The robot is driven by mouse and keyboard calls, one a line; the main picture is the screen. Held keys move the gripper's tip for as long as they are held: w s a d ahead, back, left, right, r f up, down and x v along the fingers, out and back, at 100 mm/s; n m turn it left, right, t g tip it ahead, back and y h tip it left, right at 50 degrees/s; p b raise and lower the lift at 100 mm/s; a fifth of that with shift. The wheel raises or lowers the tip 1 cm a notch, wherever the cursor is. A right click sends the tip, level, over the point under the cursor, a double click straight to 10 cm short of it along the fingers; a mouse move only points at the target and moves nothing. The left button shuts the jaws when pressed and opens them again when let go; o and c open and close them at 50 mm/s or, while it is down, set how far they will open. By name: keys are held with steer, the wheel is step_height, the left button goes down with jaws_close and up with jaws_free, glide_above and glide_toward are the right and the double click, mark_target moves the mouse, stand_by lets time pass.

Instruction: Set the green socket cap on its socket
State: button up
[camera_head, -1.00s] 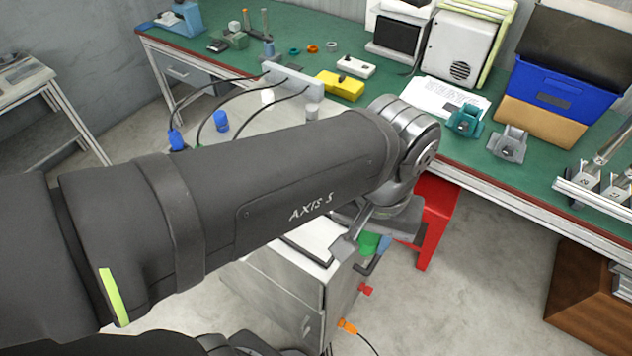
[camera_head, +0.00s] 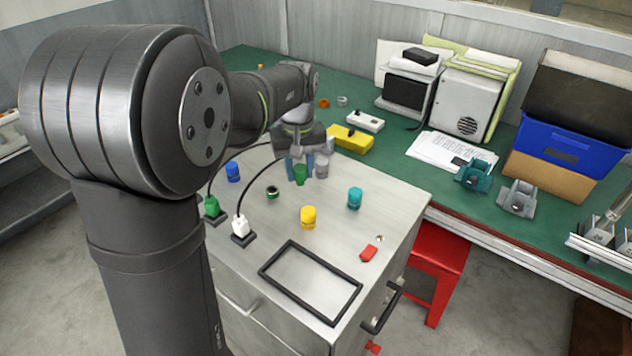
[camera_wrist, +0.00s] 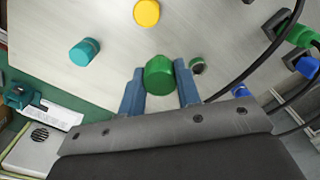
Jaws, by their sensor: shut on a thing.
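The green socket cap (camera_head: 300,174) is between the two blue fingers of my gripper (camera_head: 300,170), near the back of the metal cabinet top (camera_head: 330,228). In the wrist view the green cap (camera_wrist: 159,76) sits between the fingertips of my gripper (camera_wrist: 160,90). It appears to be above the surface; the gap is hard to judge. An uncapped round socket (camera_head: 272,192) with a dark opening and greenish rim is to the left and nearer the camera. In the wrist view this open socket (camera_wrist: 197,67) is just right of the right finger, beside the cap.
Green (camera_head: 211,206) and white (camera_head: 240,226) cable plugs stand at left. A black frame (camera_head: 310,283) lies in front.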

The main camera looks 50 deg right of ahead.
steer(key=w+f+n, duration=0.2)
steer(key=w, duration=0.8)
steer(key=shift+s+f, duration=0.2)
steer(key=shift+f, duration=2.65)
steer(key=shift+f, duration=0.45)
steer(key=o, duration=0.7)
steer(key=shift+c, duration=0.2)
step_height(320, 180, up, 11)
steer(key=shift+f, duration=4.3)
